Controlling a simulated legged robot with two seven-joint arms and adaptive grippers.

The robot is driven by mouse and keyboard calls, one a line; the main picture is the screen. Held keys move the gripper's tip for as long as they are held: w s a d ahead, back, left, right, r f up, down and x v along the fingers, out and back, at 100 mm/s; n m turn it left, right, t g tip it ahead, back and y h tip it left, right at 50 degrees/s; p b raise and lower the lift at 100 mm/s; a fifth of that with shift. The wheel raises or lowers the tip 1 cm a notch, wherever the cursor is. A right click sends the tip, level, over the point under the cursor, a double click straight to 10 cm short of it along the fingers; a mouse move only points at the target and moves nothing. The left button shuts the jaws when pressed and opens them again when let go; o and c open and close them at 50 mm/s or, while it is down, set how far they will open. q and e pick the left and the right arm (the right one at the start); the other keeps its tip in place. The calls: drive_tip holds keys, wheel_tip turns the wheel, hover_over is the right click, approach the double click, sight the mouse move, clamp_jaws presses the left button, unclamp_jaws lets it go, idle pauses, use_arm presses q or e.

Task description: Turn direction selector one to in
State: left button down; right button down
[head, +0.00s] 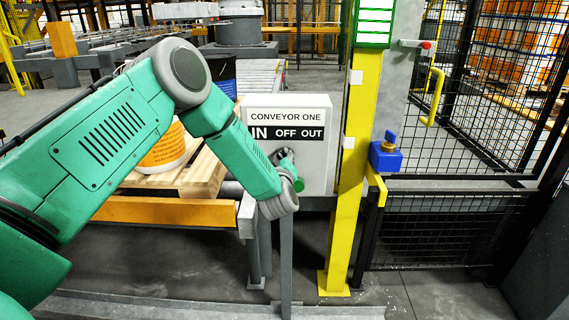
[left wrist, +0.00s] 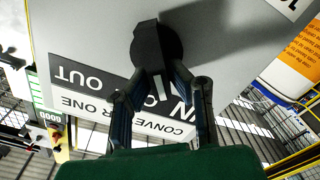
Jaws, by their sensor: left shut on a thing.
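The selector box (head: 314,170) is light grey and labelled CONVEYOR ONE, with IN, OFF and OUT printed in a row below. Its black round selector knob (left wrist: 152,46) shows in the left wrist view, where the label is upside down. My left gripper (head: 284,156) is at the lower front of the box. In the left wrist view its two fingers (left wrist: 162,72) are closed on the knob's handle. The gripper and wrist hide most of the knob in the head view. My right gripper is not in view.
A yellow post (head: 349,200) stands just right of the box. A blue lock unit (head: 386,156) is beside it, with a black mesh fence (head: 445,230) further right. A wooden pallet (head: 190,178) with pails (head: 160,150) sits left, behind my arm.

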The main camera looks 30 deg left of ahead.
use_arm(q)
drive_tip(key=shift+s+a+f+n+b, duration=0.2)
drive_tip(key=shift+f+n+b, duration=0.1)
drive_tip(key=shift+n+b, duration=0.4)
drive_tip(key=shift+n, duration=0.3)
drive_tip(key=c, duration=1.6)
unclamp_jaws()
drive_tip(key=shift+c, duration=0.2)
drive_tip(key=shift+o, duration=0.5)
drive_tip(key=shift+s+r, duration=0.15)
drive_tip(key=shift+r, duration=0.05)
drive_tip(key=v, duration=1.2)
